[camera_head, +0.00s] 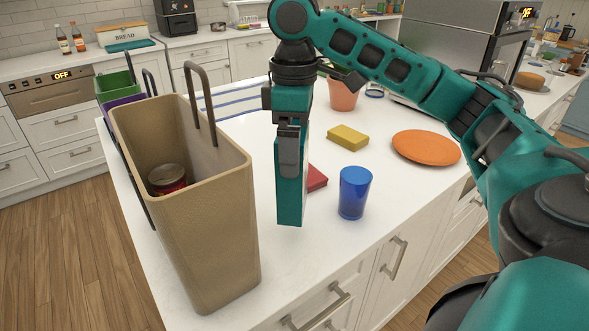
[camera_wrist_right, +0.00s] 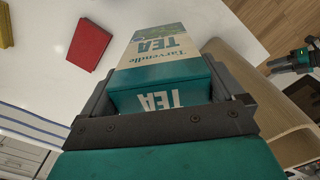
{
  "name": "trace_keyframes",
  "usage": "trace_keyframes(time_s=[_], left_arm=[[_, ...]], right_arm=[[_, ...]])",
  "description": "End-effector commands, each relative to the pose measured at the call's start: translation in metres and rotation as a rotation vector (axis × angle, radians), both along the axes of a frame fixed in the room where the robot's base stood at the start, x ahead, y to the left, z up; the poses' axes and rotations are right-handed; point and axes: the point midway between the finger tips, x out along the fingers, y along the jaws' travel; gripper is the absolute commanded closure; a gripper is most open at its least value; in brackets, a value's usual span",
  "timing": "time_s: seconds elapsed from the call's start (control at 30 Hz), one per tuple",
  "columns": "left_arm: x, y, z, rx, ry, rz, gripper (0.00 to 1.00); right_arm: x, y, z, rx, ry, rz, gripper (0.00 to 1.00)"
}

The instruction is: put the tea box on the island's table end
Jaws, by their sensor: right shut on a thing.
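The tea box (camera_head: 290,205) is a teal carton with a pale label lettered "TEA". It also shows in the right wrist view (camera_wrist_right: 165,60). My right gripper (camera_head: 290,155) points down and is shut on the box, which hangs upright over the white island top (camera_head: 320,245). I cannot tell whether its bottom touches the surface. The box is right of a tan bin (camera_head: 225,220) and left of a blue cup (camera_head: 354,193). In the right wrist view, what looks like my left gripper (camera_wrist_right: 292,63) shows at the right edge; its jaws are unclear.
A red object (camera_head: 317,178) lies partly behind the box. A yellow sponge (camera_head: 348,137), an orange plate (camera_head: 426,147) and a terracotta pot (camera_head: 343,95) stand farther back. The tan bin holds a red can (camera_head: 168,179). The top is bare near the front edge.

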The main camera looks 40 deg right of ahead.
Motion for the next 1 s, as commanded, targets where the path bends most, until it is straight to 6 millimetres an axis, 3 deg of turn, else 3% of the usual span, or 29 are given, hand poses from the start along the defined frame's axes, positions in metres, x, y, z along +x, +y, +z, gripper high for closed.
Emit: trace_keyframes(time_s=[0.4,0.83,0.87,1.0], left_arm=[[-0.001,0.000,0.000,0.000,0.002,0.000,0.57],[-0.004,0.000,-0.002,0.000,0.009,-0.001,0.57],[-0.004,0.000,-0.002,0.000,0.009,-0.001,0.57],[-0.004,0.000,-0.002,0.000,0.009,-0.001,0.57]], right_arm=[[0.000,-0.001,-0.050,-0.001,0.002,0.000,0.58],[0.000,0.000,-0.057,0.000,0.000,0.000,0.58],[0.000,0.000,-0.058,0.000,0.000,0.000,0.05],[0.000,0.000,-0.058,0.000,0.000,0.000,0.00]])
